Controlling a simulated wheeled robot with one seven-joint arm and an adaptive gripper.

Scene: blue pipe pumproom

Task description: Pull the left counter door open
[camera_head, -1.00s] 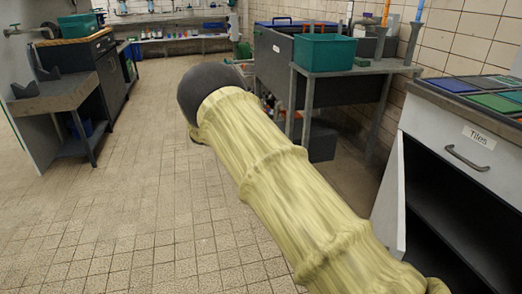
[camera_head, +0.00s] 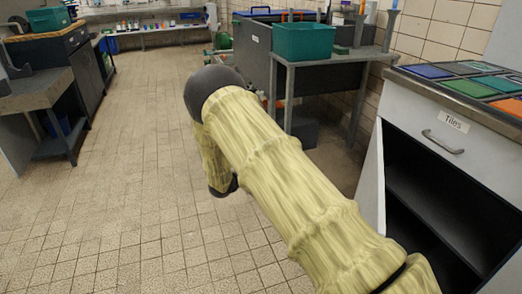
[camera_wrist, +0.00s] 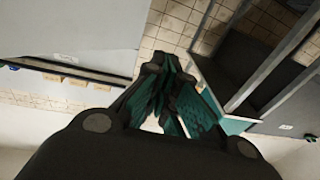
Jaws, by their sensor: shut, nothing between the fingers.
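The counter (camera_head: 455,105) stands at the right, with a white drawer front labelled "Tiles" (camera_head: 453,121) and a bar handle (camera_head: 446,146). Below the drawer, the left counter door (camera_head: 372,185) stands swung outward, seen nearly edge-on. The dark, empty-looking shelf space (camera_head: 430,200) behind it is exposed. My arm, in a pale yellow cover, crosses in front of the counter's left side. My gripper cannot be made out in the head view. In the wrist view my gripper (camera_wrist: 165,75) has its fingers together, with nothing between them. I see no contact with the door.
A dark workbench (camera_head: 330,75) with a green bin (camera_head: 303,42) stands behind my arm, left of the counter. Another dark bench (camera_head: 40,92) is at the far left. Colored tiles (camera_head: 470,88) lie on the counter top. The tiled floor at the left is free.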

